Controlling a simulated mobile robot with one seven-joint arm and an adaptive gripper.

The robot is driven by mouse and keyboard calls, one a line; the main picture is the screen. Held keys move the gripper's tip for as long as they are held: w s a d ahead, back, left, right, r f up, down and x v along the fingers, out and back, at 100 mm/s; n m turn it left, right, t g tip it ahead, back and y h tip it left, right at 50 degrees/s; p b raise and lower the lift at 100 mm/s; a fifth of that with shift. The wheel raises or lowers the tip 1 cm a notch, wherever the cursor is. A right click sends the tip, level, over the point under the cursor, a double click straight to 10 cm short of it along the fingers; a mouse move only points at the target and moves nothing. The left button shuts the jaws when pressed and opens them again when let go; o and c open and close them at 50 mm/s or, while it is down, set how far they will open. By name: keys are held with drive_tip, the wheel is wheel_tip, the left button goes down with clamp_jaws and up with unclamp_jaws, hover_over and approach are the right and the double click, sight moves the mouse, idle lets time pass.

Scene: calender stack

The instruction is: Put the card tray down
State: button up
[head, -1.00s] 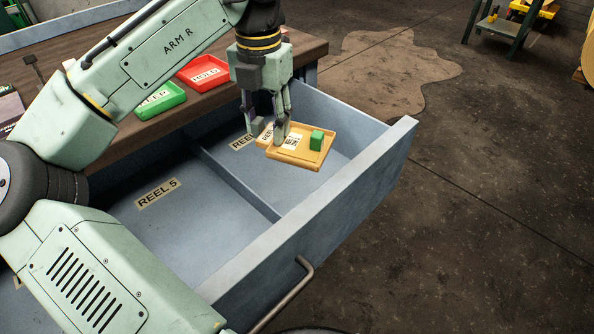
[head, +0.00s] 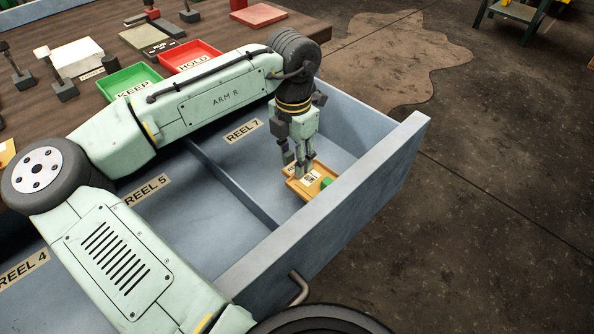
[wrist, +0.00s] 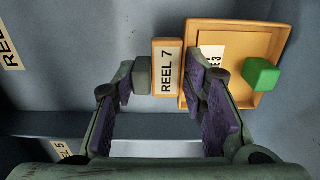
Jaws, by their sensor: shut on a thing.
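The card tray (head: 296,187) is a shallow orange-yellow tray in the drawer compartment marked REEL 7. In the wrist view the tray (wrist: 280,38) shows a raised block (wrist: 167,82) labelled REEL 7 along its left side. My gripper (head: 297,173) points down and is shut on this block, one finger on each side. A white card (wrist: 211,55) lies in the tray, partly hidden by a finger; "E 3" is readable. A green cube (wrist: 261,74) is at the tray's right side. I cannot tell whether the tray touches the drawer floor.
The drawer's front wall (head: 340,205) is close to the tray, and a low divider (head: 230,180) is to its left. A green KEEP tray (head: 128,80) and a red HOLD tray (head: 190,55) are on the bench. Bare compartment floor (head: 262,150) shows behind the tray.

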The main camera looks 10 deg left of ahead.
drive_tip(key=shift+f, duration=2.65)
drive_tip(key=shift+f, duration=0.2)
drive_tip(key=o, duration=1.1)
drive_tip(key=shift+o, duration=0.2)
drive_tip(key=shift+r, duration=0.2)
wheel_tip(320, 180, up, 12)
